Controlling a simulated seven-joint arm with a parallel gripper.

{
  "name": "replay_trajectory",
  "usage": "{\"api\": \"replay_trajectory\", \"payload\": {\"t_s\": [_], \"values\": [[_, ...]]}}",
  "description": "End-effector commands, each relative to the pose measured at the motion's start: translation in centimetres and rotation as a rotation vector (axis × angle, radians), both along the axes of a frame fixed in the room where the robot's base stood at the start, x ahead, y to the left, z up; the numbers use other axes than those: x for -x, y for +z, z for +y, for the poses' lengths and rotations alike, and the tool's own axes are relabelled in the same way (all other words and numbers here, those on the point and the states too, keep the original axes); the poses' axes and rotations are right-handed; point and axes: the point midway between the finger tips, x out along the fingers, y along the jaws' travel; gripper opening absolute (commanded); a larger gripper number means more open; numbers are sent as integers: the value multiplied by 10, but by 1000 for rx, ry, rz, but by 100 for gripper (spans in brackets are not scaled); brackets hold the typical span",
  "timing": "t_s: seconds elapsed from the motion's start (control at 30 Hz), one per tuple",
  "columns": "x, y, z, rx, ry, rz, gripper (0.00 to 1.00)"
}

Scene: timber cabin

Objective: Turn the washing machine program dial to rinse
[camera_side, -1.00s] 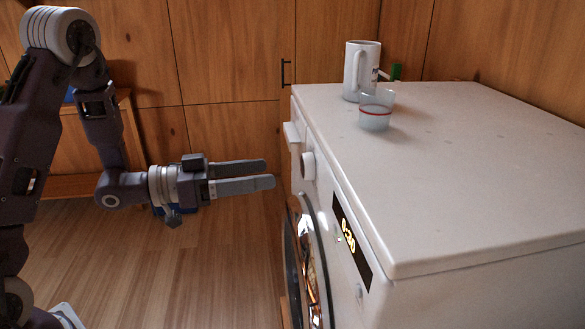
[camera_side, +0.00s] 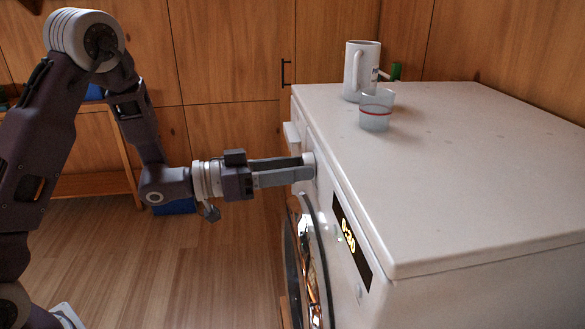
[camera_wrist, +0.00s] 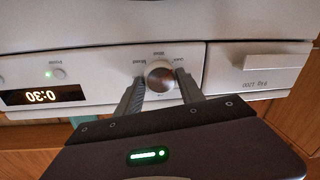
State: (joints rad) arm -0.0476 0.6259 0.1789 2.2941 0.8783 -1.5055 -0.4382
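The washing machine (camera_side: 460,180) has a round program dial (camera_side: 308,164) on its front panel, next to the door. In the wrist view the silver dial (camera_wrist: 160,77) sits between my fingertips. Upside-down labels are around its far side and seem to read Mixed, Wool and Quick; no rinse label is readable. My gripper (camera_side: 302,169) points straight at the panel with its fingers either side of the dial. In the wrist view a thin gap seems to show beside each finger, so my gripper (camera_wrist: 161,82) looks open around the dial.
A display (camera_wrist: 43,96) reads 0:30, with a small knob and green light beside it. A drawer (camera_wrist: 257,68) is on the dial's other side. A white mug (camera_side: 361,72) and a clear cup with a red band (camera_side: 375,112) stand on top.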

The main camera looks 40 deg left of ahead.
Motion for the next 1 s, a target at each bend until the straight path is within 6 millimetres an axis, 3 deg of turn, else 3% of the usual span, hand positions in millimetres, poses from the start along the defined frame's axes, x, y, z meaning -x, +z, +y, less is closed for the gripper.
{"api": "replay_trajectory", "payload": {"t_s": [0.37, 1.0], "values": [[0, 0, 0, -47, 0, -48, 5], [0, -2, 1, -402, 1, -400, 5]]}}
